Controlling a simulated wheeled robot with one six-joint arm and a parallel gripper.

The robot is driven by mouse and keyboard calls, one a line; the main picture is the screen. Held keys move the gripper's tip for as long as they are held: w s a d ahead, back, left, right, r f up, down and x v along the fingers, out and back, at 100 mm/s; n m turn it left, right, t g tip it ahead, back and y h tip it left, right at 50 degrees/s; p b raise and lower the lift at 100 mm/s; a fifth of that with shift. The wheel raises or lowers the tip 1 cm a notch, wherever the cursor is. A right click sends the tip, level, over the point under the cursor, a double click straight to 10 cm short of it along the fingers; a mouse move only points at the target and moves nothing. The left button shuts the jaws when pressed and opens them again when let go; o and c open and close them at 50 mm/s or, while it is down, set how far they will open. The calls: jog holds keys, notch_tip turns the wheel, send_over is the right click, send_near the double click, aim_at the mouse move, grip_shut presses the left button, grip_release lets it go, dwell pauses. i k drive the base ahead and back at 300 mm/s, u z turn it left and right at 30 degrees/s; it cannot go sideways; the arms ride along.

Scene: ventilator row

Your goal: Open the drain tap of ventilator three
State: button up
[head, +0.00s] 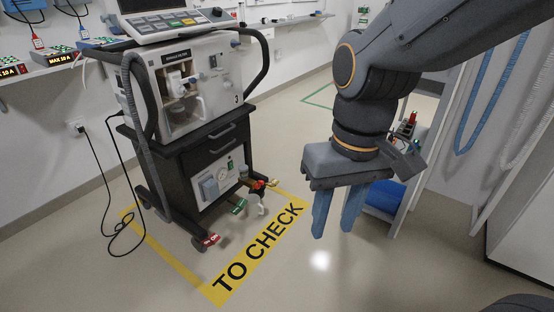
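The ventilator (215,75) marked "3" stands on a dark wheeled cart (190,150) left of centre in the head view.
Yellow floor tape (262,252) reading "TO CHECK" runs in front of the cart. A black cable (97,160) loops to the floor at left. A shelf unit (395,215) stands behind my gripper. Front floor is clear.

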aim_at(256, 186)
jog(key=u, duration=0.1)
jog(key=i, duration=0.85)
jog(key=u, duration=0.45)
